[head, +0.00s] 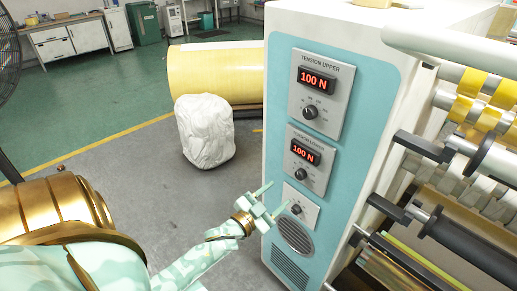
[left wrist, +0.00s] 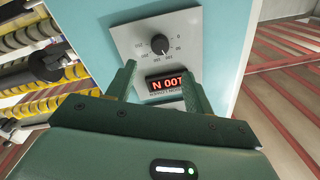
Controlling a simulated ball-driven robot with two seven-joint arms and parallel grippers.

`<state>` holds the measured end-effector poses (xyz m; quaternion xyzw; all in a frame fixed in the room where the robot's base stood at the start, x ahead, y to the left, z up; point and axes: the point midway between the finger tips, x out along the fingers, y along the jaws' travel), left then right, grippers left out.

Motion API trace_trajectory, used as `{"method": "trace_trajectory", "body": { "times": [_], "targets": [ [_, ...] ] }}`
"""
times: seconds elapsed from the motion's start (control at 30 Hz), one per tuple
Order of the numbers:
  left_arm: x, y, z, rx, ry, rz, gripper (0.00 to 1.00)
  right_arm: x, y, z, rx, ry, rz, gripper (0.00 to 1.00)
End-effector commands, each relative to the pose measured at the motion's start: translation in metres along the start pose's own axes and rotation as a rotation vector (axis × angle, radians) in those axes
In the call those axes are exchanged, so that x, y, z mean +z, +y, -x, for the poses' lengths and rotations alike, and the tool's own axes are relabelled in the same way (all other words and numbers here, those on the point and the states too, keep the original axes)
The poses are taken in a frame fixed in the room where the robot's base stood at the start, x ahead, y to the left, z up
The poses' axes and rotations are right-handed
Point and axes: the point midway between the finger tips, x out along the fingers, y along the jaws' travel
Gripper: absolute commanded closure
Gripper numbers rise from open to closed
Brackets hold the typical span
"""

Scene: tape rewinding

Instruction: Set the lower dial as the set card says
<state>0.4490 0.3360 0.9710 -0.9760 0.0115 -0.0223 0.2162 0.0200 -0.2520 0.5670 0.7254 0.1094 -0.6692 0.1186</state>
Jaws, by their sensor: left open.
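The lower tension panel (head: 288,160) is on the machine's teal front, with a lit red display (head: 305,152) reading 100 N and a dark lower dial (head: 300,179) under it. My left gripper (head: 275,198) is open and empty, low and left of this dial, near a smaller panel. In the left wrist view, which is upside down, a dark dial (left wrist: 160,44) with a number scale and a red 100 N display (left wrist: 167,84) show beyond the open fingers (left wrist: 158,72). I cannot tell surely which tension panel that is. No set card is seen. My right gripper is out of view.
The upper tension panel (head: 320,95) also reads 100 N. A small panel with a dial (head: 296,209) and a round speaker grille (head: 295,235) are below. Rollers with yellow tape (head: 470,95) are at right. A white wrapped bundle (head: 205,130) stands on the floor.

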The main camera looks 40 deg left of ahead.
Motion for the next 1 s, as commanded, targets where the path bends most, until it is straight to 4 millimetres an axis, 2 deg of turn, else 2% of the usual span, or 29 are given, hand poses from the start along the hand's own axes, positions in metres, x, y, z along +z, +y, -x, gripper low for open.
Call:
{"method": "trace_trajectory", "body": {
  "times": [0.1, 0.2, 0.33, 0.5, 1.0],
  "targets": [
    [0.0, 0.001, 0.031, 0.001, -0.003, 0.002, 0.48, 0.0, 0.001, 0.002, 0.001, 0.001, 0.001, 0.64],
    [0.0, 0.001, 0.05, 0.0, -0.002, 0.001, 0.48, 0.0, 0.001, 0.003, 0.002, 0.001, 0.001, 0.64],
    [0.001, 0.001, 0.065, 0.001, -0.001, 0.001, 0.48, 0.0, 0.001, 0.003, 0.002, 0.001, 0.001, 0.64],
    [0.0, 0.0, 0.071, 0.0, 0.001, 0.0, 0.48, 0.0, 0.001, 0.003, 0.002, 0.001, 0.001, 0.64],
    [0.001, 0.0, 0.071, 0.0, -0.001, 0.002, 0.48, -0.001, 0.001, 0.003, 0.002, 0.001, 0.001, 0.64]
  ]
}}
